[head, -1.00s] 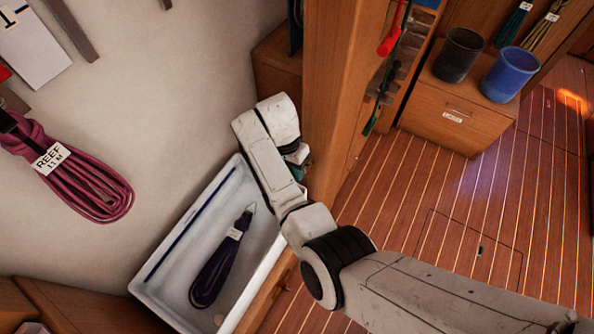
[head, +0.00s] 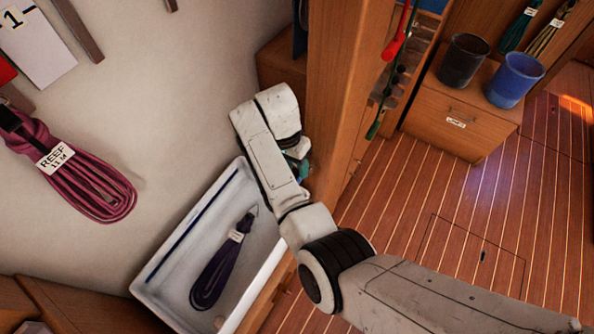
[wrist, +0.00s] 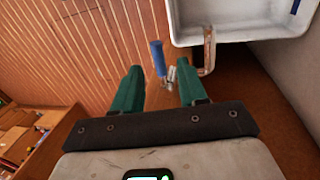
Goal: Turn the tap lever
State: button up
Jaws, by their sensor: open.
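In the wrist view, the tap lever (wrist: 157,58) has a blue handle and stands between the tips of my gripper (wrist: 160,72). The green fingers are open, one on each side of it, and I see no clear contact. The metal tap body (wrist: 171,76) is just below the handle. A copper-coloured spout (wrist: 209,50) rises to the right, by the white basin (wrist: 240,36). In the head view the basin (head: 190,232) lies left of my arm. Only a bit of my green gripper (head: 301,166) shows there, and the tap is hidden.
A dark coiled line (head: 222,265) lies in the basin. A wooden post (head: 340,90) stands close to the right of my gripper. A purple coiled line (head: 85,180) hangs on the left wall. Open plank floor (head: 450,220) is on the right.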

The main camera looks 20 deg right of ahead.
notch_tip(320, 180, up, 8)
jog(key=w, duration=0.1)
jog(key=shift+w+a+f+b, duration=0.2)
jog(key=shift+a+b, duration=0.1)
jog(key=shift+a, duration=0.1)
